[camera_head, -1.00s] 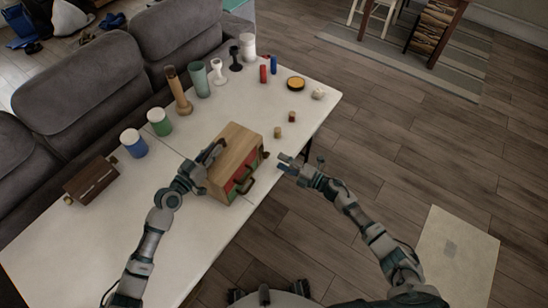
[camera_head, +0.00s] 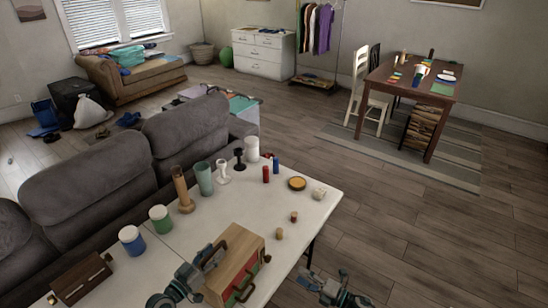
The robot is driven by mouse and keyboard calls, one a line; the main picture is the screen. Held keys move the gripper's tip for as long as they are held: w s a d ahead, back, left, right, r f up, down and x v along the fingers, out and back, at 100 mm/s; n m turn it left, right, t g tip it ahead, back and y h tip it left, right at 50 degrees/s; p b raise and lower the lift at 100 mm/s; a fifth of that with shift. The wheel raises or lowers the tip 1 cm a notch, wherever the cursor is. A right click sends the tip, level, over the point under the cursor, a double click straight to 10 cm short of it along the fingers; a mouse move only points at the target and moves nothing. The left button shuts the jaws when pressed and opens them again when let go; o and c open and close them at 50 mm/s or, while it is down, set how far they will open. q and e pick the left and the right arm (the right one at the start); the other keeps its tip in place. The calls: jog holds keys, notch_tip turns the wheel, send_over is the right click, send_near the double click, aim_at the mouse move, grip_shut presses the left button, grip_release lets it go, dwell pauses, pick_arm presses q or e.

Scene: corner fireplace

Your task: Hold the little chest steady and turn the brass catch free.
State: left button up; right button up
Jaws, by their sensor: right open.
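A small wooden chest (camera_head: 240,257) with red and green drawer fronts and dark handles stands near the table's front edge. My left gripper (camera_head: 210,258) is at its left side, beside a dark handle; whether its fingers are closed on it I cannot tell. My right gripper (camera_head: 318,283) is open and empty, to the right of the chest, apart from it and beyond the table edge. A dark brown box (camera_head: 82,279) with small brass-coloured bits at its ends lies at the table's left. I cannot make out a brass catch on the wooden chest.
A grey sofa (camera_head: 100,175) borders the table's back.

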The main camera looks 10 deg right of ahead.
dwell(0.4)
pick_arm(q)
jog(key=o, duration=0.6)
jog(key=shift+c, duration=0.2)
jog(key=shift+s+a, duration=0.1)
